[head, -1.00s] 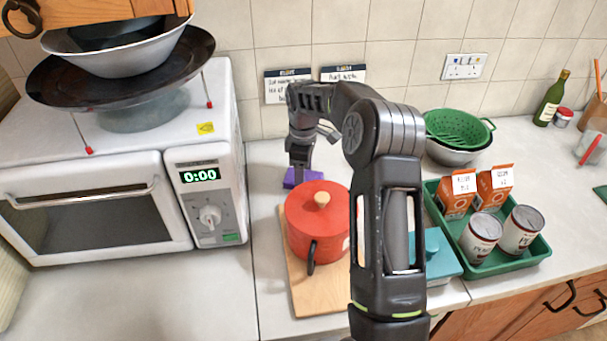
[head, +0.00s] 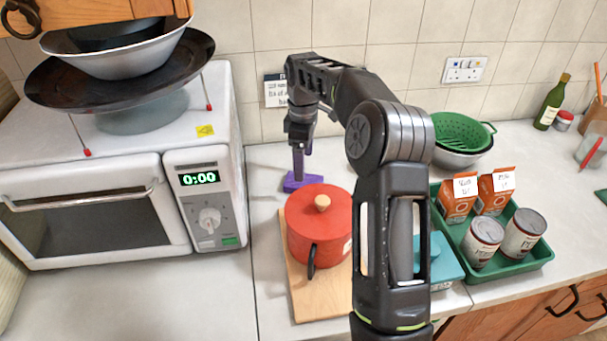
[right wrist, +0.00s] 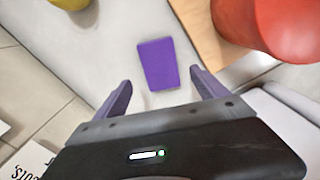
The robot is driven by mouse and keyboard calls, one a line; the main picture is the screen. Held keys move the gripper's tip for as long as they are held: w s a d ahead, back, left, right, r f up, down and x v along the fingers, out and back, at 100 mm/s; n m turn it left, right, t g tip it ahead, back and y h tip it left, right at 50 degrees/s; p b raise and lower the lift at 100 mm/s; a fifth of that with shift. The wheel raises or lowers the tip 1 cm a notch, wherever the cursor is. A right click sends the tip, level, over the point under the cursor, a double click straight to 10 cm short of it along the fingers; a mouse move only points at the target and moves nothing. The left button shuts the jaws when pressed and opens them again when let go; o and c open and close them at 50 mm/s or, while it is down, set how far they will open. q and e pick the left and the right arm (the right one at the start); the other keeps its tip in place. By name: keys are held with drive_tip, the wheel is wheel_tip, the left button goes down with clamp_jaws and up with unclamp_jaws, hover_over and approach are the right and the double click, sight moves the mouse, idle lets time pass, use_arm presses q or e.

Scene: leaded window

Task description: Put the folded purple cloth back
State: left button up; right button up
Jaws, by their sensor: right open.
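The folded purple cloth (head: 291,185) lies flat on the worktop behind the red pot (head: 318,225). In the right wrist view the cloth (right wrist: 157,62) is a small purple rectangle, just beyond and between the fingertips. My right gripper (head: 299,172) points down above it, with its fingers apart and nothing held. The fingers (right wrist: 160,84) are spread wider than the cloth in the right wrist view. The head view partly hides the cloth behind the gripper and does not show the gap above it. My left gripper is not in view.
The red pot stands on a wooden board (head: 318,300) close to the cloth. A white microwave (head: 218,160) is on the left. A green tray (head: 520,272) with cartons and cans is on the right. A yellow object (right wrist: 88,45) shows in the right wrist view.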

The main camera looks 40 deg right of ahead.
wheel_tip(320, 180, up, 5)
drive_tip(key=shift+r+p, duration=0.15)
drive_tip(key=shift+p, duration=0.45)
